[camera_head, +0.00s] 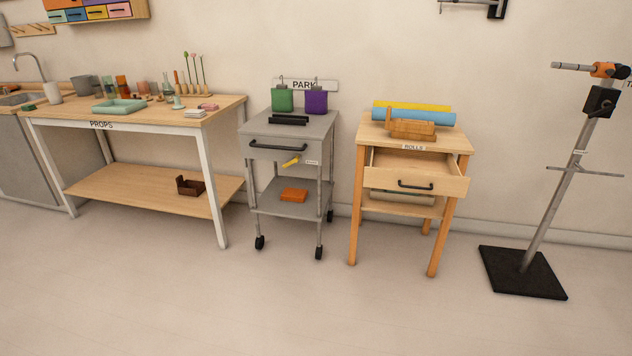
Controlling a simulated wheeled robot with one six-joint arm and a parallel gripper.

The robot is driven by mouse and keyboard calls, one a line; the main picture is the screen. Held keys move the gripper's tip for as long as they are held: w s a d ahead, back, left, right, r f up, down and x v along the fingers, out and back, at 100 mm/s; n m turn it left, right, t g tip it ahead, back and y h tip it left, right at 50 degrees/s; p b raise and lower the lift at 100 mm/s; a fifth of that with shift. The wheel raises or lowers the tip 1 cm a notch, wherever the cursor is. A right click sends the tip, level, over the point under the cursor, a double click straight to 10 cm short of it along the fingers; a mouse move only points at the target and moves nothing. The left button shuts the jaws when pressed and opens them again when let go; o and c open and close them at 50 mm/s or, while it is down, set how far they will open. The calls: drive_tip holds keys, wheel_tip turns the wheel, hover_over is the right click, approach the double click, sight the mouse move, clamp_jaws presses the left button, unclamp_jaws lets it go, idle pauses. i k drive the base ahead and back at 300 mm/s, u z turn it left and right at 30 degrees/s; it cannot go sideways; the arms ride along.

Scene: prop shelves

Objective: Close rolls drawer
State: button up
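The rolls drawer (416,184) is a light wood drawer in a small wooden table (450,141) right of the middle. It is pulled out toward me, and part of its inside shows. A black bar handle (415,185) is on its front. A label reading ROLLS (413,147) sits on the table edge above it. A yellow roll (411,106), a blue roll (425,117) and a wooden object (411,128) lie on the table top. My gripper is not in view.
A grey wheeled cart (265,128) with green (282,100) and purple (316,102) containers stands left of the table. A stand with a black base (521,272) is at right. A props workbench (150,185) is at left. The floor (330,310) in front is clear.

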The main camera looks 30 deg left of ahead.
sight(413, 167)
drive_tip(key=u, duration=0.5)
drive_tip(key=i, duration=1.25)
drive_tip(key=z, duration=0.05)
